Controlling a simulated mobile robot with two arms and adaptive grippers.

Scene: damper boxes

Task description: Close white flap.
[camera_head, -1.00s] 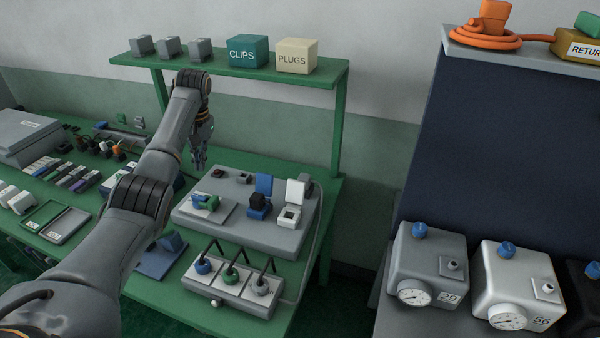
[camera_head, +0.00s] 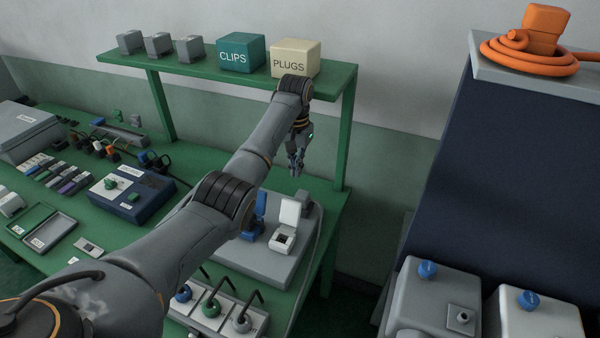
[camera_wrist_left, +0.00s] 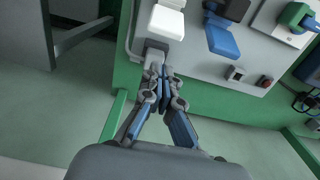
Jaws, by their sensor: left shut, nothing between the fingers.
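The white flap (camera_head: 290,211) stands raised at the back of a small white box (camera_head: 281,240) on the grey panel. The box's top is open, with a dark opening inside. In the left wrist view the white flap (camera_wrist_left: 167,22) is at the top, just beyond my fingertips. My left gripper (camera_head: 297,168) is shut and empty, above and behind the flap, apart from it in the head view. Its fingertips also show in the left wrist view (camera_wrist_left: 161,72), close to a grey block (camera_wrist_left: 154,50). My right gripper is not in view.
A raised blue flap (camera_head: 260,204) stands left of the white one; my left arm partly hides its box. The grey panel (camera_head: 258,262) sits on the green bench. A shelf post (camera_head: 343,140) rises right of my gripper. Cables (camera_head: 238,308) stand in front.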

